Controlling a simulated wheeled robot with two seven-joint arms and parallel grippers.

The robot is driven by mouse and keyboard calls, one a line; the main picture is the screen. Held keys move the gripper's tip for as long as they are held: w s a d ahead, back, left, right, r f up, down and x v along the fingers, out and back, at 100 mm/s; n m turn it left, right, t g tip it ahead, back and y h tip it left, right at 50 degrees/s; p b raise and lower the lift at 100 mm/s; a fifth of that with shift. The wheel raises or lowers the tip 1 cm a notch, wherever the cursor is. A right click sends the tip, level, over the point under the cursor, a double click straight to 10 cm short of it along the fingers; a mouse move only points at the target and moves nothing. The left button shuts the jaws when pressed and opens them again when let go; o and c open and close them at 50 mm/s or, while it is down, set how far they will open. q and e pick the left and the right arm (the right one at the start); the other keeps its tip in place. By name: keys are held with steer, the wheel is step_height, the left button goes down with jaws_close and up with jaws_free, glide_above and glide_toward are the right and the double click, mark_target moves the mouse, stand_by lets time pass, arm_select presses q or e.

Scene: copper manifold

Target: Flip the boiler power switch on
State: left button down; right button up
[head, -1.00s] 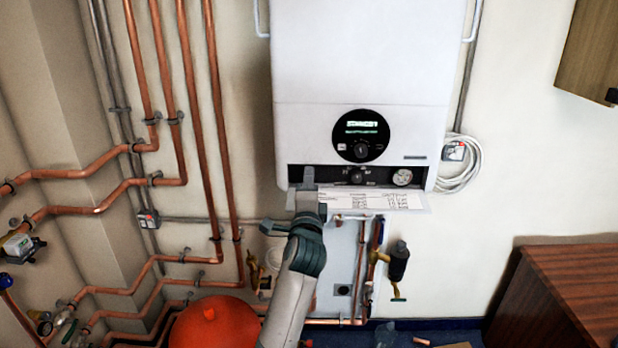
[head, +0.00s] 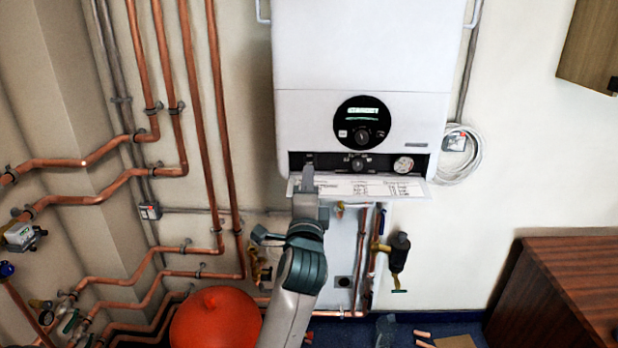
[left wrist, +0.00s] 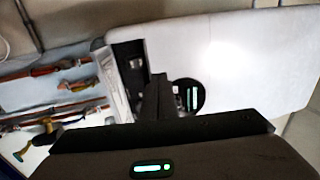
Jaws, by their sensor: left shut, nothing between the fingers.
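The white boiler (head: 360,55) hangs on the wall, with a round black panel (head: 362,122) and a lit green display. Below it is a dark control strip (head: 335,161) with a knob and a round gauge. At the strip's left end a small dark switch-like piece (head: 309,157) shows just above my fingertips; its position is too small to tell. My left gripper (head: 308,176) is shut and empty, pointing up in front of the fold-down flap, just below the strip. In the left wrist view its dark fingers (left wrist: 158,90) hide part of the strip. My right gripper is not in view.
The printed flap (head: 370,187) juts out under the strip. Copper pipes (head: 190,80) run down the left wall. A red vessel (head: 213,325) stands low beside my left arm. A wooden cabinet (head: 565,290) is at lower right. The wall right of the boiler is mostly clear.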

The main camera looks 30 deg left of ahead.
arm_select(q)
steer(key=shift+s+d+r, duration=0.15)
steer(key=shift+s+d, duration=0.25)
steer(key=shift+s, duration=0.3)
